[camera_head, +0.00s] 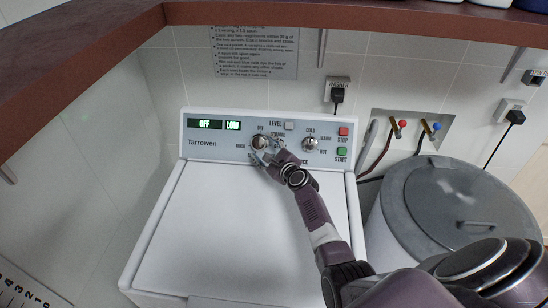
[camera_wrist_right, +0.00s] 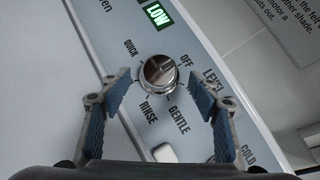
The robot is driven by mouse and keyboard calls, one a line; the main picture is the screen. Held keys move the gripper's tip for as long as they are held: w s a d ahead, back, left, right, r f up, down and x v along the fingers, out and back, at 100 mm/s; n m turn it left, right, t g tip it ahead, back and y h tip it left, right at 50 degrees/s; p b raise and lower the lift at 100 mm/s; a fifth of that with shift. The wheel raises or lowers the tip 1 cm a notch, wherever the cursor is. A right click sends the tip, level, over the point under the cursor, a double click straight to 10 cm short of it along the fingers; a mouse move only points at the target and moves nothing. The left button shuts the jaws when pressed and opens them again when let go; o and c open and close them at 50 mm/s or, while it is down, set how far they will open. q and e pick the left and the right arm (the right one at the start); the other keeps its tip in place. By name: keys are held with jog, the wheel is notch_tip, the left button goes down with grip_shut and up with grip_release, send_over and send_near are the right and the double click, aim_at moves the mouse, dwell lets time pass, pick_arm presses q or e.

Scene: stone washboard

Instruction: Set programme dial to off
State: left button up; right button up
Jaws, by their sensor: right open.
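The programme dial (camera_head: 259,142) is a round silver knob on the white washer's control panel. In the right wrist view the dial (camera_wrist_right: 159,72) sits between the fingertips, with QUICK, OFF, GENTLE and RINSE printed around it. A dark mark on its face seems to point up-right, towards OFF. The left display (camera_head: 205,124) reads OFF; the display beside it (camera_head: 233,125) reads LOW. My right gripper (camera_head: 265,154) is at the dial, its blue-padded fingers open on either side, with gaps visible between pads and knob. My left gripper is not in view.
A second knob (camera_head: 310,144), a grey LEVEL button (camera_head: 289,125), a red STOP button (camera_head: 343,132) and a green START button (camera_head: 342,152) are to the right. A grey lidded bin (camera_head: 450,195) stands right of the washer. A brown shelf (camera_head: 400,22) crosses above.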

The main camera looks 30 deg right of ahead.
jog(key=v, duration=0.8)
jog(key=shift+s, duration=0.4)
jog(key=shift+r, duration=0.1)
